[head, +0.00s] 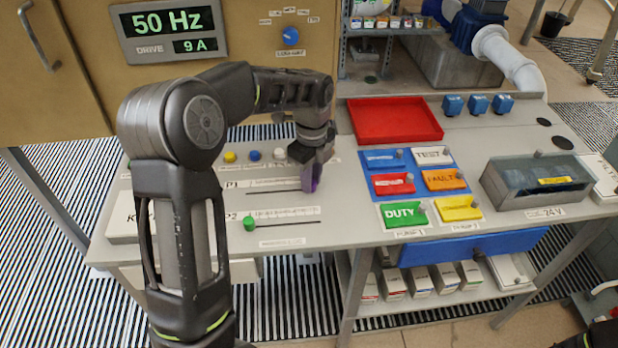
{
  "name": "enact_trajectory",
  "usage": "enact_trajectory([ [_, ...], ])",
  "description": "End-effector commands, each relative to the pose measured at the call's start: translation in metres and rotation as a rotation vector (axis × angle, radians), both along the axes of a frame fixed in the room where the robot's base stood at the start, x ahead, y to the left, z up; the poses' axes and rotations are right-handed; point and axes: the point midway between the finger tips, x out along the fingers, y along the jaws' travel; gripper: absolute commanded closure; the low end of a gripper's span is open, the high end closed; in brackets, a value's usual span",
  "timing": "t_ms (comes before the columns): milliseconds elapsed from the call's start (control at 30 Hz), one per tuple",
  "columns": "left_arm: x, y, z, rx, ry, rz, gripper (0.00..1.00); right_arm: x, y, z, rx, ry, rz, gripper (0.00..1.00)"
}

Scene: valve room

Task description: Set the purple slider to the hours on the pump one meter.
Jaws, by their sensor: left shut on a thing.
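The purple slider (316,174) stands on the P1 track (270,192), toward the right part of its scale. My left gripper (309,172) reaches down over it and is shut on it; the fingers and wrist hide part of the slider and of the scale behind it. I cannot read the scale's numbers. No meter labelled pump one shows. A drive display (173,30) on the wall panel reads 50 Hz and 9 A.
A green slider (250,223) sits near the left end of the P2 track just in front. Yellow, blue and white knobs stand behind P1. To the right are a red tray (396,121), coloured label tiles (403,214) and a clear-lidded box (538,181).

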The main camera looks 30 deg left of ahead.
Motion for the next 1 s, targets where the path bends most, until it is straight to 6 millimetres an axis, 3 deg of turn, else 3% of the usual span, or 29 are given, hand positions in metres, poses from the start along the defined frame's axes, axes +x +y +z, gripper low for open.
enact_trajectory([
  [33, 0.002, -0.003, 0.001, -0.005, -0.007, -0.003, 1.00, 0.000, 0.000, 0.000, 0.000, 0.000, 0.000, 0.64],
  [67, 0.002, -0.003, 0.001, -0.005, -0.007, -0.003, 0.75, 0.000, 0.000, 0.000, 0.000, 0.000, 0.000, 0.64],
  [300, 0.002, -0.002, 0.001, -0.004, -0.006, -0.003, 0.55, 0.000, 0.000, 0.000, 0.000, 0.000, 0.000, 0.64],
  [667, 0.002, -0.002, 0.005, -0.003, -0.005, -0.002, 0.55, 0.000, 0.000, -0.001, 0.000, -0.001, 0.000, 0.64],
  [1000, 0.002, -0.002, 0.054, -0.003, -0.009, -0.002, 0.55, 0.001, 0.000, -0.008, 0.002, -0.004, 0.001, 0.64],
])
